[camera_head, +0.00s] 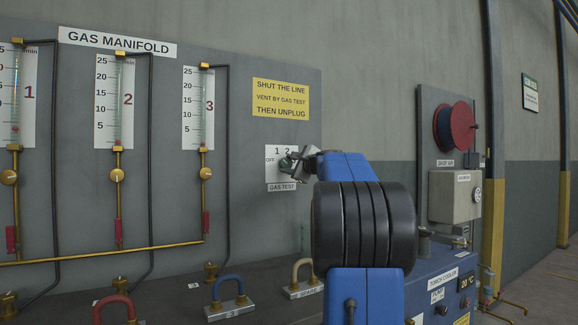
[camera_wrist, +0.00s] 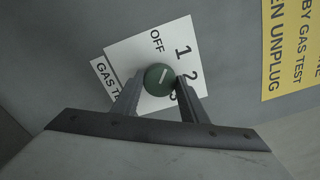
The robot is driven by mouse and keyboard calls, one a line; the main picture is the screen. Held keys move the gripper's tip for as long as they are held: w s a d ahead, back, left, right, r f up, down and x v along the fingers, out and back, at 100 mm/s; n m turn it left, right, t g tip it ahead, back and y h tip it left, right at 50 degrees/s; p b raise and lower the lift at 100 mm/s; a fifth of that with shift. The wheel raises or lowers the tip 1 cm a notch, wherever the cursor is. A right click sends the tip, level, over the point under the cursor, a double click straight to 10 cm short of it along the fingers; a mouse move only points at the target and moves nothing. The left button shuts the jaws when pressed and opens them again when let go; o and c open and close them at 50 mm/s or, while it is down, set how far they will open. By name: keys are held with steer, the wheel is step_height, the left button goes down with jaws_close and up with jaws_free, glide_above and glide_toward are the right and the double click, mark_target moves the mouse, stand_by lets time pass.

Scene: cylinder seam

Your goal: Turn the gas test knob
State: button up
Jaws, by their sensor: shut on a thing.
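The gas test knob (camera_wrist: 158,77) is a small dark green round knob on a white label plate (camera_wrist: 132,56) marked OFF, 1, 2 and a partly hidden 3. A short pale mark on its face slants to the upper right in the wrist view, roughly towards the 1. My gripper (camera_wrist: 160,84) is shut on the knob, one finger on each side. In the head view the gripper (camera_head: 291,164) is at the GAS TEST plate (camera_head: 273,153), and the knob is mostly hidden by it.
The grey manifold panel (camera_head: 245,139) carries several gauge tubes and brass valves to the left. A yellow notice (camera_head: 281,100) is above the plate. A blue torch cooler (camera_head: 440,295) is at the right.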

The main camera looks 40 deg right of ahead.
steer(key=n, duration=0.4)
steer(key=shift+f+n, duration=0.1)
steer(key=shift+n, duration=0.3)
stand_by(0.4)
steer(key=o, duration=1)
steer(key=shift+o, duration=0.2)
steer(key=shift+s, duration=0.1)
steer(key=v, duration=1.7)
steer(key=shift+s, duration=0.15)
